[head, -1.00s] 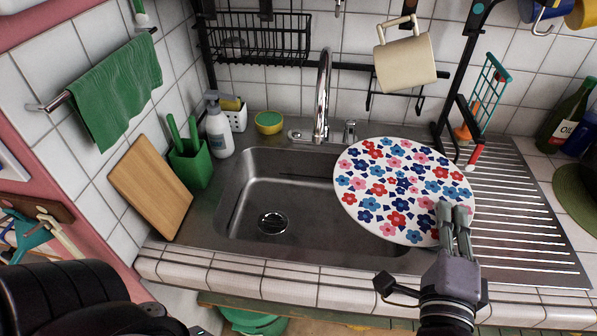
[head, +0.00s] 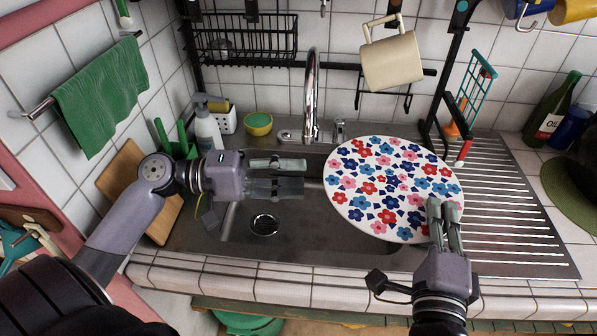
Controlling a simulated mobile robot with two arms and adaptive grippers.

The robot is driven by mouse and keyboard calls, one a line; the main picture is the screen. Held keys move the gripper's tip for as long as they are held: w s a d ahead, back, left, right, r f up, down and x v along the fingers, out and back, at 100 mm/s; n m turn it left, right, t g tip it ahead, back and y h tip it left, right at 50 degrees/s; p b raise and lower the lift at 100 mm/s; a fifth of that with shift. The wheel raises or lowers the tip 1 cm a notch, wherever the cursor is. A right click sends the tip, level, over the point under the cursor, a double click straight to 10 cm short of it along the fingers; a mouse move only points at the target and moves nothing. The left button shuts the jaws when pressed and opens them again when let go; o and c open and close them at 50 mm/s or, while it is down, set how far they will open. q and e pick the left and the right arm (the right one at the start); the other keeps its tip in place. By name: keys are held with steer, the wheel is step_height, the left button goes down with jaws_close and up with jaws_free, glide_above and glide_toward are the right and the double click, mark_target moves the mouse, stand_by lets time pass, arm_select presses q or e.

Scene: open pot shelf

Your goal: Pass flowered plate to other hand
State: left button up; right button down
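The flowered plate (head: 385,185) is white with red, pink and blue flowers. It is held over the right part of the sink and the edge of the drainer. My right gripper (head: 445,208) is shut on the plate's near right rim. My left gripper (head: 300,176) is open and empty over the sink, pointing right. Its fingertips are just left of the plate's left rim, with a small gap in the picture.
The steel sink (head: 235,228) lies below, with a tall faucet (head: 311,95) behind it. A beige mug (head: 391,60) hangs above the plate. A soap bottle (head: 207,130) and a wooden cutting board (head: 120,172) stand left. The ribbed drainer (head: 510,215) is mostly clear.

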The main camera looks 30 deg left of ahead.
mark_target(358, 172)
steer(key=shift+r, duration=0.1)
arm_select(q)
steer(key=x, duration=1.2)
steer(key=shift+w+a+r, duration=0.1)
steer(key=shift+r, duration=0.05)
steer(key=c, duration=0.8)
jaws_close()
arm_select(e)
steer(key=shift+r, duration=0.1)
steer(key=c, duration=1.9)
jaws_free()
steer(key=shift+o, duration=0.9)
